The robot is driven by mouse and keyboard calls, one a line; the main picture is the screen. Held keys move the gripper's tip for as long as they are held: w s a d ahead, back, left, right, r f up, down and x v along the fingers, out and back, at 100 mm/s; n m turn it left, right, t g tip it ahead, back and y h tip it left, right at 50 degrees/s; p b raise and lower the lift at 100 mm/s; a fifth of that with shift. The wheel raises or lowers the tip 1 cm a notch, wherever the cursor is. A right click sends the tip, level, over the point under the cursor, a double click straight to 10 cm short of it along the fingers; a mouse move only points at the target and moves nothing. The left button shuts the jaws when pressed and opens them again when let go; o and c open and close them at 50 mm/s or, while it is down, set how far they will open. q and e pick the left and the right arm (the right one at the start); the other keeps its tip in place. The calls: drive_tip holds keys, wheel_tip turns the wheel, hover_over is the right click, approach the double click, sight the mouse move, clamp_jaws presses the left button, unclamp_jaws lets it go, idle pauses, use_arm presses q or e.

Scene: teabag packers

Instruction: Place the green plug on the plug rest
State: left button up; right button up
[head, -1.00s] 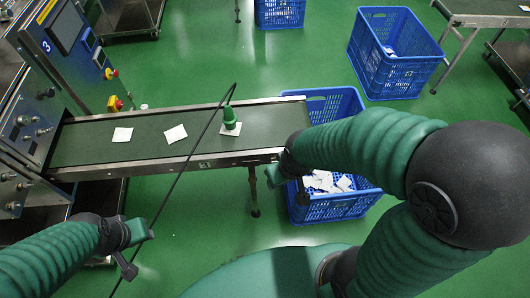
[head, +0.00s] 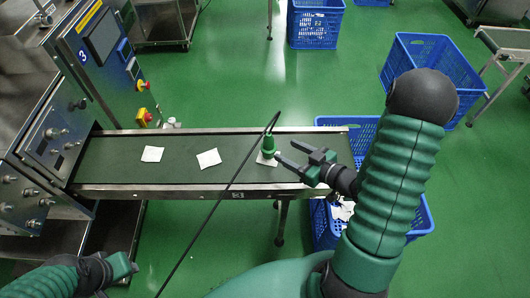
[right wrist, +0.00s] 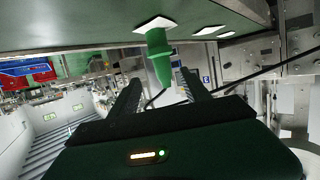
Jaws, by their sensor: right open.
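The green plug (head: 268,144) stands upright on a white teabag packet at the right part of the conveyor belt. A black cable (head: 228,184) runs past its top. My right gripper (head: 287,153) is open and empty, just right of the plug and pointing at it. In the right wrist view the plug (right wrist: 160,57) appears upside down, in line with the gap between the open fingers (right wrist: 160,88). My left gripper (head: 122,268) is low at the left, partly cut off, away from the belt. I cannot make out a plug rest.
The conveyor belt (head: 115,172) carries two more white packets (head: 152,154) (head: 208,159). A machine panel (head: 100,50) with buttons stands at the left. A blue crate (head: 424,222) with packets is under the belt's right end, partly behind my right arm.

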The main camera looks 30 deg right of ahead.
sight(273, 145)
drive_tip(key=b+x, duration=0.1)
drive_tip(key=x, duration=0.5)
drive_tip(key=shift+a+b, duration=0.2)
drive_tip(key=shift+b, duration=0.2)
drive_tip(key=b+x, duration=0.1)
drive_tip(key=x, duration=0.5)
drive_tip(key=shift+a+r+b, duration=0.1)
drive_tip(key=shift+b, duration=0.25)
use_arm(q)
drive_tip(key=x, duration=0.2)
drive_tip(key=s+x, duration=0.1)
drive_tip(key=x, duration=0.2)
drive_tip(key=shift+a+f, duration=0.1)
drive_tip(key=shift+f, duration=0.2)
use_arm(e)
drive_tip(key=shift+s, duration=0.15)
drive_tip(key=shift+c, duration=0.2)
clamp_jaws()
